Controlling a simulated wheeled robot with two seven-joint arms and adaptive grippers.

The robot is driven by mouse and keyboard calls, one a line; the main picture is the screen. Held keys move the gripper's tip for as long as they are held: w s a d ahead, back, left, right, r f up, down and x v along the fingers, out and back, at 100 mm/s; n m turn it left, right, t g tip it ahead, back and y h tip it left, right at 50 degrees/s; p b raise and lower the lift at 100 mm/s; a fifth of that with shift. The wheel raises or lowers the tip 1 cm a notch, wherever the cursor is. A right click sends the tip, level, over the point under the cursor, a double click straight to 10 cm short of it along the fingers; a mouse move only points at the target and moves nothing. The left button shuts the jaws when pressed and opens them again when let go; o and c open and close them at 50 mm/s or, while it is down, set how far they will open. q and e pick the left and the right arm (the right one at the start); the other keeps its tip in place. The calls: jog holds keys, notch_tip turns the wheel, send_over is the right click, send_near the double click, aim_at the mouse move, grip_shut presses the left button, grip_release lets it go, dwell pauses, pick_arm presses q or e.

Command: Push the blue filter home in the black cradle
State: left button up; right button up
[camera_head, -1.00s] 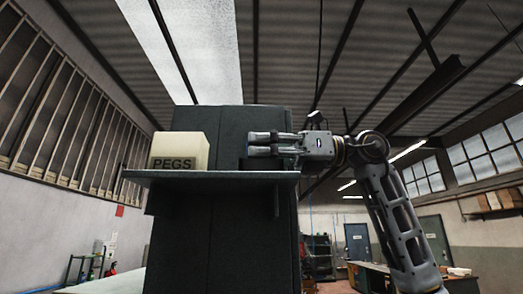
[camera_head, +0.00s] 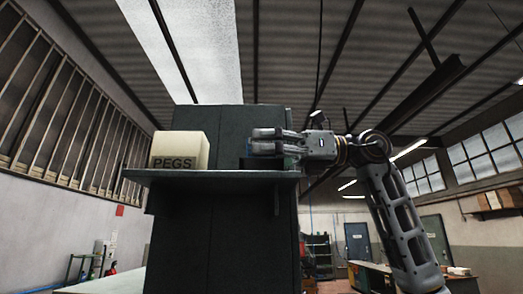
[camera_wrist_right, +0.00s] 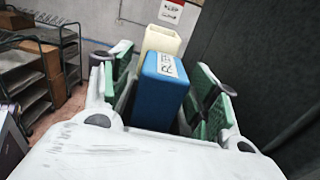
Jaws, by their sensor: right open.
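The blue filter (camera_wrist_right: 163,88) stands in the right wrist view as a blue block with a white label on top. It lies between the two green-padded fingers of my right gripper (camera_wrist_right: 163,95), which are open, with a gap visible on the right side. In the head view my right gripper (camera_head: 268,141) reaches level from the right over the shelf, and its fingers point left. A dark low shape (camera_head: 262,163) below the fingers may be the black cradle; I cannot tell how deep the filter sits. My left gripper is not in view.
A cream box marked PEGS (camera_head: 179,151) stands on the left of the shelf (camera_head: 210,176); it also shows beyond the filter in the right wrist view (camera_wrist_right: 162,40). A tall dark panel (camera_head: 215,122) rises behind the shelf. The shelf is bare between box and fingers.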

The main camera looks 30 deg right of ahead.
jog(key=v, duration=1.1)
jog(key=shift+s+d, duration=0.2)
jog(key=shift+d, duration=0.05)
jog(key=shift+f, duration=0.1)
